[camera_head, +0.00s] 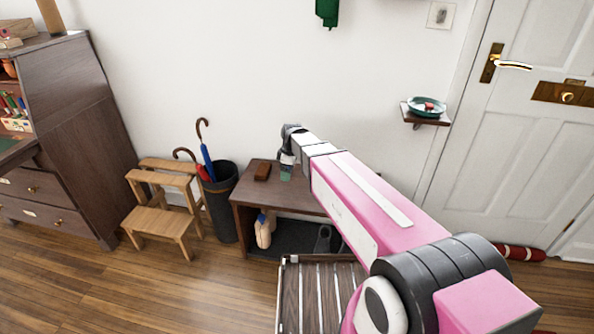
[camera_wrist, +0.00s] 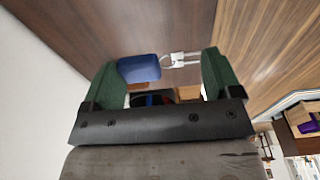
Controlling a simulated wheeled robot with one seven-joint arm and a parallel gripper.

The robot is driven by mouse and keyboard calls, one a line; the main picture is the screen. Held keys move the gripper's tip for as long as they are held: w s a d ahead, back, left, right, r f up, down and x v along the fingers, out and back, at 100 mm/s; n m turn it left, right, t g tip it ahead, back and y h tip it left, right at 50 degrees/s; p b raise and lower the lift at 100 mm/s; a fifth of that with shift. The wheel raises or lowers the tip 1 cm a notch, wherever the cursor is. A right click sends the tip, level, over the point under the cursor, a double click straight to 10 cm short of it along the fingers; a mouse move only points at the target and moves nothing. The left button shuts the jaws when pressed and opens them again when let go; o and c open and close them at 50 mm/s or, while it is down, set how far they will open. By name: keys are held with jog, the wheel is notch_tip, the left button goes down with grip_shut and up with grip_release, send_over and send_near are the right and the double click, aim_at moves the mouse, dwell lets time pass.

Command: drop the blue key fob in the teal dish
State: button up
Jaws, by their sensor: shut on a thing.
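My gripper (camera_head: 287,171) shows in the head view at the end of my pink arm, pointing down over the dark wooden bench. In the wrist view my gripper (camera_wrist: 163,70) has its green fingers on either side of the blue key fob (camera_wrist: 139,69), shut on it. A silver ring and clip extend from the fob toward the right finger. The fob cannot be made out in the head view. The teal dish (camera_head: 441,111) sits on a small wall shelf to the right, apart from my gripper. It holds something small, red and white.
The wall shelf (camera_head: 408,117) is beside the white door (camera_head: 540,170). The bench (camera_head: 243,196) carries a brown block (camera_head: 262,171). An umbrella stand (camera_head: 222,205), a step stool (camera_head: 160,222) and a desk (camera_head: 80,120) stand left. A slatted rack (camera_head: 308,295) is in front.

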jog(key=shift+s+a+r, duration=0.2)
jog(key=shift+a+r, duration=0.05)
jog(key=shift+r, duration=0.05)
jog(key=s+d+r+m, duration=0.2)
jog(key=d+r+m, duration=0.6)
jog(key=d+r, duration=0.3)
jog(key=s+d+r+m+t+h, duration=0.1)
jog(key=s+d+r+m, duration=0.1)
jog(key=d+r+m, duration=0.5)
jog(key=d+r, duration=0.4)
jog(key=d, duration=0.1)
jog(key=shift+s+d+m, duration=0.35)
jog(key=shift+m, duration=0.05)
